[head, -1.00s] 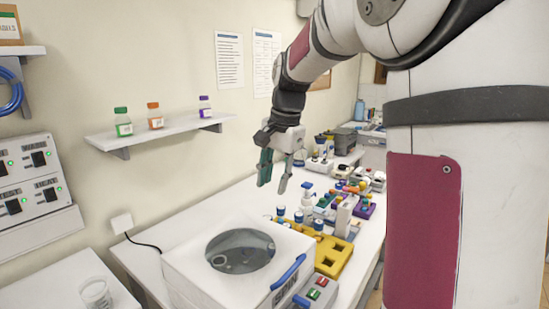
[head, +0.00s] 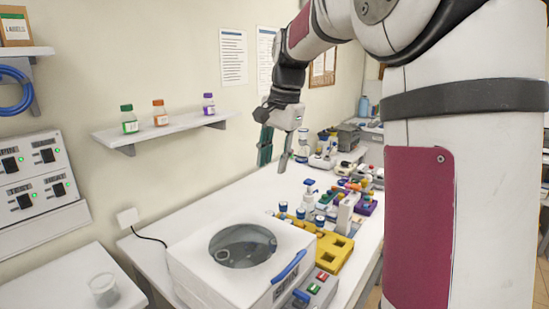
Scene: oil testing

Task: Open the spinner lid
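The spinner (head: 200,274) is a white box marked SPIN on the table, in the lower middle of the head view. Its lid has a round, see-through window (head: 243,246) over a grey bowl. A blue handle (head: 288,268) runs along the right front edge. The lid looks down, lying flat on the box. My gripper (head: 273,158) hangs in the air above and behind the spinner, pointing down. Its two fingers are apart with nothing between them.
A yellow rack (head: 334,252) stands close to the spinner's right. A grey control box with coloured buttons (head: 317,287) is at its front right. Several vials and coloured blocks crowd the table behind. A wall shelf (head: 165,131) holds three bottles. The table's left strip is clear.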

